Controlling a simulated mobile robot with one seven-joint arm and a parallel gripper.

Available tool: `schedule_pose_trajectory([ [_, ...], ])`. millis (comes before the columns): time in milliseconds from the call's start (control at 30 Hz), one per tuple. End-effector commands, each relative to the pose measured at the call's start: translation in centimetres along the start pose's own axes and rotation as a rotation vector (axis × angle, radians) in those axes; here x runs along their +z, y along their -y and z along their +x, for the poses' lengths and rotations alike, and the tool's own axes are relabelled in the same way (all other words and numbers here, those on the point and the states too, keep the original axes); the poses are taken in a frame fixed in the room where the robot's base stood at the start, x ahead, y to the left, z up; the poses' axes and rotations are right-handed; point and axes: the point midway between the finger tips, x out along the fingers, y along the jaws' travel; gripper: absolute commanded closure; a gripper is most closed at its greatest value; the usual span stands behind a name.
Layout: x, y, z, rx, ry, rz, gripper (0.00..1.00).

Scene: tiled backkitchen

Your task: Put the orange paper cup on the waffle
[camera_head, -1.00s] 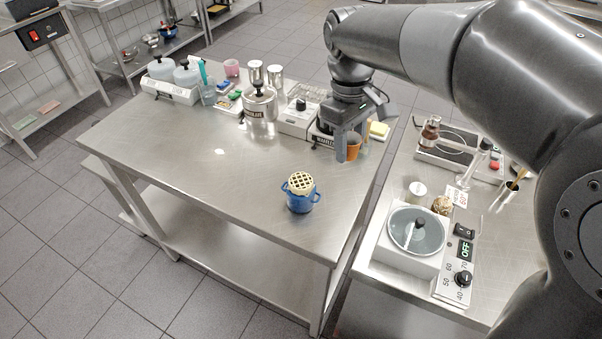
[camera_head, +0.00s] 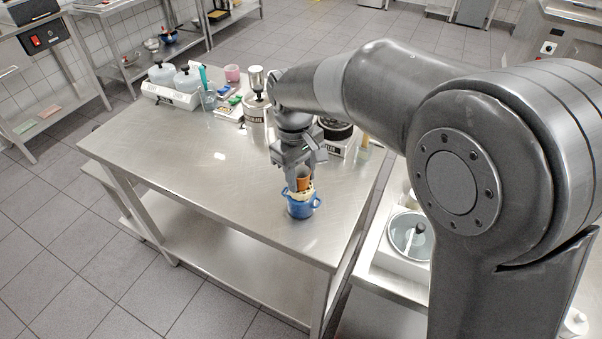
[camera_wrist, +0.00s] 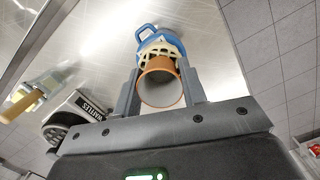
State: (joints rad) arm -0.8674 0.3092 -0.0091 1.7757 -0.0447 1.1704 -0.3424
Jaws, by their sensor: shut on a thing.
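The orange paper cup (camera_head: 303,180) is between the fingers of my gripper (camera_head: 297,178), which is shut on it. In the wrist view the cup (camera_wrist: 160,84) shows its open mouth toward the camera, with the gripper fingers (camera_wrist: 160,88) on both sides. The waffle (camera_head: 312,194) lies on top of a blue pot (camera_head: 301,209) with handles. In the wrist view the waffle (camera_wrist: 163,46) shows just behind the cup, on the blue pot (camera_wrist: 147,33). The cup is over the waffle; whether they touch I cannot tell. The gripper and cup hide part of the waffle.
The steel table (camera_head: 200,170) is clear on its left and front. Bottles on a white stand (camera_head: 172,90), a metal pot (camera_head: 256,110) and a waffle maker (camera_head: 338,132) stand along its back. A second table with a round-lidded device (camera_head: 408,235) is at right.

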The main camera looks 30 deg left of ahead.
Motion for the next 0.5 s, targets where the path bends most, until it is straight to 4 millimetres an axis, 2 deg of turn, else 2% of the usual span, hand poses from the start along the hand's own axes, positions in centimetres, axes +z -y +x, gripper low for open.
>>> schedule_pose_trajectory([
  [267, -0.04, -0.02, 0.26, 0.000, -0.001, 0.000, 0.85],
  [300, -0.04, -0.02, 0.21, 0.000, -0.001, 0.000, 0.58],
  [500, -0.03, -0.02, 0.18, 0.000, -0.001, 0.000, 0.42],
])
